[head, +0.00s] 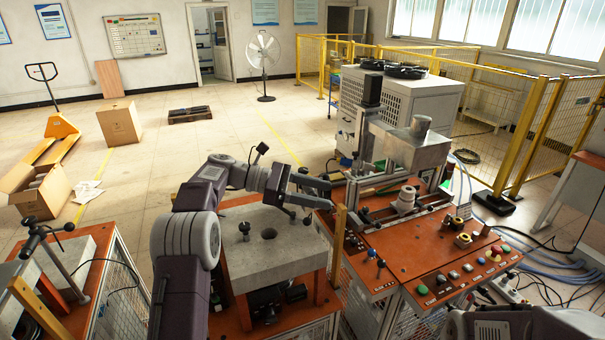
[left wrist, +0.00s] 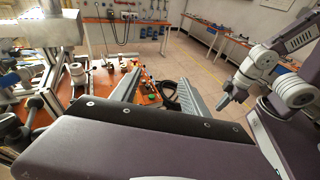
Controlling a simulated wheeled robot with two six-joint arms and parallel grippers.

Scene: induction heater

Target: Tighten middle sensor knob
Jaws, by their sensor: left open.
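The induction heater (head: 405,150) stands on an orange bench at centre right, with a grey frame, rails and a white round part (head: 406,199). Small dark knob-like parts sit along its left side, one of them a black one (head: 365,214); I cannot tell which is the middle sensor knob. My left gripper (head: 331,194) is open and empty at the left edge of the heater, its fingers one above the other. Both fingers also show in the left wrist view (left wrist: 160,92). My right gripper (left wrist: 228,100) shows small in the left wrist view; its jaw state is unclear.
A control panel with coloured buttons (head: 468,268) is at the heater's front right. A grey block table (head: 275,260) stands below my left arm. A yellow post (head: 339,235) rises close by my gripper. Yellow fencing (head: 530,135) stands behind.

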